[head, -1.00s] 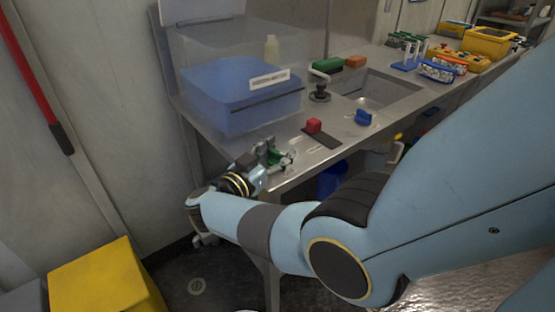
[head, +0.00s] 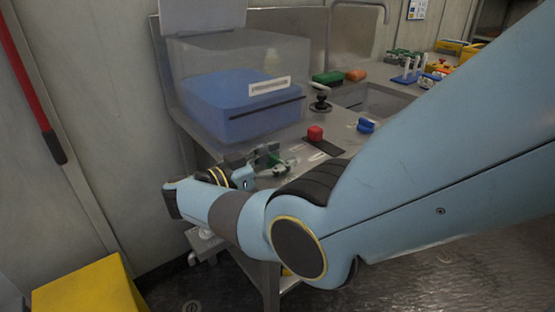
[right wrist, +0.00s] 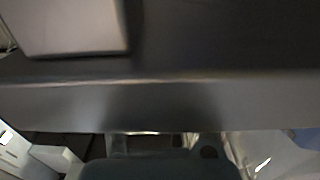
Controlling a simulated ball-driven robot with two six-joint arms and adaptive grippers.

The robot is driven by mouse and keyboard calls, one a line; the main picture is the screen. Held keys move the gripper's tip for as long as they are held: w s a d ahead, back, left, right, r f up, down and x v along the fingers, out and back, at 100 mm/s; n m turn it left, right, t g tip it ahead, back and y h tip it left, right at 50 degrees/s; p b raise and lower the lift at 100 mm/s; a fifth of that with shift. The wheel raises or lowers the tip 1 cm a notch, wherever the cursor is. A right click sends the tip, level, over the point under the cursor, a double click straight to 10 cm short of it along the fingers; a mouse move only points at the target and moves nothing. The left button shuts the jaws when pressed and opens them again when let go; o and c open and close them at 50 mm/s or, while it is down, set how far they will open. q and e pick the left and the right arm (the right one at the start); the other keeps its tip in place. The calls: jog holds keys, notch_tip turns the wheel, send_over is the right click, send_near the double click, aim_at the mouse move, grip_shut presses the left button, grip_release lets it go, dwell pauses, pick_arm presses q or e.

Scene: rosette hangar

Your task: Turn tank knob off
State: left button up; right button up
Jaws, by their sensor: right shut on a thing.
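The clear tank (head: 290,60) with a blue lower part (head: 215,115) and a white label stands at the left end of the steel counter. A small green knob-like piece (head: 271,158) is at the counter's front left corner, in front of the tank. My right gripper (head: 266,163) is shut on this green piece, and the fingers partly hide it. A red knob (head: 315,132) on a dark plate and a blue knob (head: 366,125) sit farther right. The right wrist view shows mostly the grey counter edge (right wrist: 160,100); the fingertips are unclear there. My left gripper is out of view.
A black-handled fitting (head: 320,100) stands by the sink (head: 385,100). A yellow box (head: 85,290) is on the floor at lower left. My right arm covers the right side.

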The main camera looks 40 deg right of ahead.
jog(key=o, duration=1.2)
jog(key=shift+w+a, duration=0.15)
jog(key=shift+a, duration=1.1)
jog(key=shift+w+a, duration=0.2)
jog(key=shift+a, duration=1.05)
jog(key=shift+w+a, duration=0.15)
jog(key=shift+a, duration=1.1)
jog(key=shift+a, duration=0.1)
